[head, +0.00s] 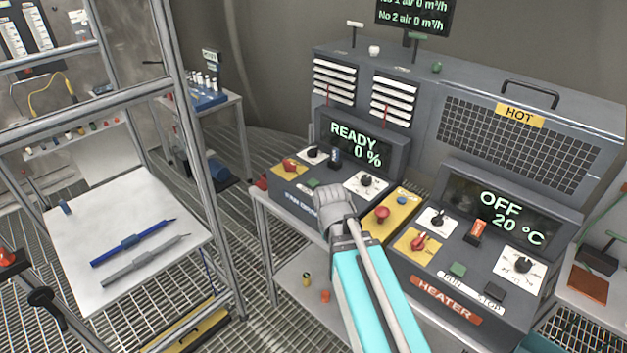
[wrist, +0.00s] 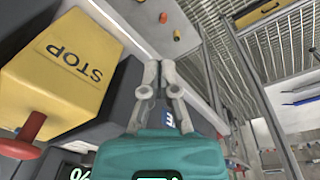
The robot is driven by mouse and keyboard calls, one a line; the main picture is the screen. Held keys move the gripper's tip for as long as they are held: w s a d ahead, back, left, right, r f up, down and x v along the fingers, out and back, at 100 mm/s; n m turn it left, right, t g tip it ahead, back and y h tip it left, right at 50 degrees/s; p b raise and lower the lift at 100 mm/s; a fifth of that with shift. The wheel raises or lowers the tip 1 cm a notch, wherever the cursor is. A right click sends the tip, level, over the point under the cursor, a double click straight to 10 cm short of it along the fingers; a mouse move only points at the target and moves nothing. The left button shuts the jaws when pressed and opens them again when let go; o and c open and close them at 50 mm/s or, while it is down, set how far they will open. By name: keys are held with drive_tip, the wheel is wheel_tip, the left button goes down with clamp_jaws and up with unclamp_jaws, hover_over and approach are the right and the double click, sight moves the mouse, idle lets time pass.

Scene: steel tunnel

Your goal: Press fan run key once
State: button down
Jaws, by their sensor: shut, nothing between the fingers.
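The fan console (head: 345,141) shows READY 0 % on its screen in the head view. A small green key (head: 313,183) sits on its front panel, just left of my gripper; its label is too small to read. My gripper (head: 332,194) is shut and empty in front of the console's lower front, covering part of the panel and its name strip. Whether it touches the panel cannot be told. In the wrist view my gripper's fingers (wrist: 158,72) are together beside the dark console edge. No green key shows there.
A yellow stop box (head: 391,214) with a red button stands right of my gripper; it also shows in the wrist view (wrist: 62,72). The heater console (head: 470,250), reading OFF 20 °C, is further right. A metal frame with a white shelf (head: 120,220) stands left.

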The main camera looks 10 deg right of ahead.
drive_tip(key=w+r+t+h+p, duration=0.3)
drive_tip(key=w+r+p, duration=0.3)
drive_tip(key=w, duration=0.8)
wheel_tip(320, 180, up, 9)
drive_tip(key=t+h+p, duration=0.2)
drive_tip(key=t, duration=0.1)
hover_over(316, 180)
drive_tip(key=s+a, duration=0.1)
drive_tip(key=shift+a+f+n, duration=0.15)
drive_tip(key=shift+a+n, duration=0.05)
drive_tip(key=shift+n, duration=0.1)
drive_tip(key=shift+s+f, duration=0.1)
drive_tip(key=shift+f, duration=0.15)
wheel_tip(316, 180, down, 8)
drive_tip(key=b, duration=0.8)
drive_tip(key=shift+f, duration=0.2)
drive_tip(key=shift+s+f+b, duration=0.1)
drive_tip(key=shift+f+b, duration=0.8)
drive_tip(key=shift+b, duration=0.25)
drive_tip(key=shift+r, duration=0.2)
idle(0.5)
drive_tip(key=shift+r+p, duration=0.75)
drive_tip(key=shift+p, duration=0.2)
